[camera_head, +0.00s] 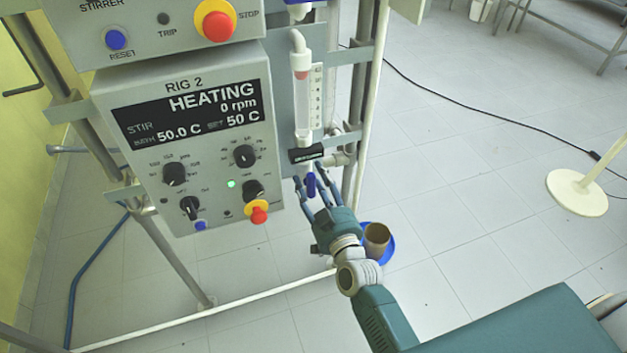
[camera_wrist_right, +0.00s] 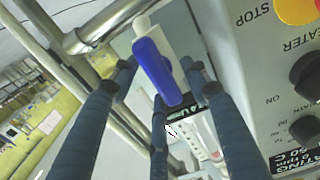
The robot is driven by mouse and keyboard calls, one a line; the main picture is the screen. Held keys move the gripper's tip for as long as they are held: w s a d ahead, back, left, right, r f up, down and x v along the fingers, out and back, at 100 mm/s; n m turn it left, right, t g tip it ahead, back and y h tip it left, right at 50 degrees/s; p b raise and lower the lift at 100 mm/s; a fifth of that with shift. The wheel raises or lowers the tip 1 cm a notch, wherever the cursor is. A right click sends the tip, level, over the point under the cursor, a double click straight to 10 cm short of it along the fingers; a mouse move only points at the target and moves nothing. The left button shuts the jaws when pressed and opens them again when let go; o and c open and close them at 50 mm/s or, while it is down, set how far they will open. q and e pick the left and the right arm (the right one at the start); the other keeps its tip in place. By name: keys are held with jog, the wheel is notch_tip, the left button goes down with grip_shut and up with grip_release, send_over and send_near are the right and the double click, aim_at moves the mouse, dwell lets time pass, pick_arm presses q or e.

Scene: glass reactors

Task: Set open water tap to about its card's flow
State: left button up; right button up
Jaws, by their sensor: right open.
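The water tap's blue handle (camera_head: 310,187) hangs below a black label (camera_head: 307,153) at the foot of a clear flow tube. The handle also shows large and tilted in the right wrist view (camera_wrist_right: 156,72). The flow tube (camera_head: 303,112) has a scale beside it and a red mark or float (camera_head: 302,75) near its upper end. My right gripper (camera_head: 312,180) is open, with its fingers spread around the blue handle. I cannot tell whether any finger touches it. The label's small print is not readable. My left gripper is not in view.
The RIG 2 control box (camera_head: 185,140), with knobs and a red button (camera_head: 258,212), stands close left of my right gripper. Metal frame posts (camera_head: 367,100) stand right of the tube. A brown cup-like vessel (camera_head: 376,238) on a blue base is beside my wrist.

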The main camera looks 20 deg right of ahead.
jog(key=c, duration=1.1)
jog(key=shift+c, duration=0.3)
jog(key=shift+d+f+m+p, duration=0.15)
jog(key=shift+m+p, duration=0.1)
jog(key=shift+m, duration=1.2)
jog(key=shift+d+f+m+p, duration=0.1)
jog(key=shift+m+p, duration=0.1)
jog(key=shift+m, duration=1.25)
jog(key=o, duration=1.2)
jog(key=shift+c, duration=0.2)
